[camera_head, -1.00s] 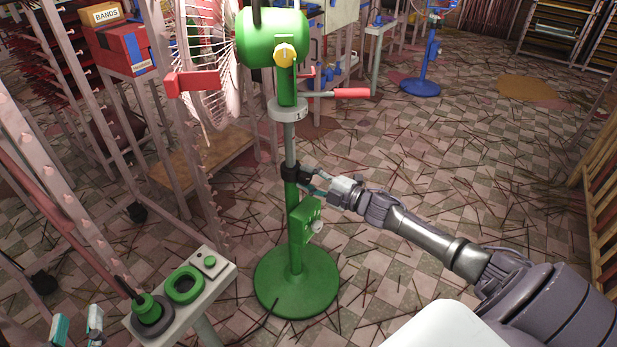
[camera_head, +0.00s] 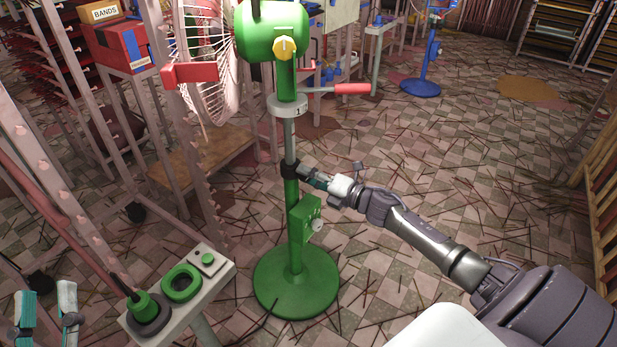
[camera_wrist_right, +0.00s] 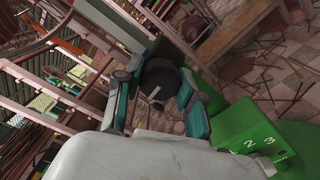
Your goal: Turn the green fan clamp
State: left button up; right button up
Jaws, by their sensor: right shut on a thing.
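The green fan (camera_head: 270,35) stands upright on a green round base (camera_head: 296,283) in the middle of the head view. Its clamp (camera_head: 290,169) is a black collar on the pole, with a grey pole section above and a green one below. My right gripper (camera_head: 309,175) reaches in from the right and is shut on the clamp's dark knob (camera_wrist_right: 160,82), which sits between its teal-padded fingers in the right wrist view. My left gripper (camera_head: 45,318) is at the lower left corner, with its two fingers apart and nothing between them.
A green switch box (camera_head: 306,217) sits on the pole below the clamp. A red-handled lever (camera_head: 350,89) sticks out above it. A grey stand (camera_head: 222,282) with green parts is at the lower left.

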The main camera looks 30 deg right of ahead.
jog(key=shift+f+n, duration=0.1)
jog(key=shift+n, duration=0.2)
jog(key=o, duration=1.2)
jog(key=shift+c, duration=0.2)
jog(key=v, duration=1.2)
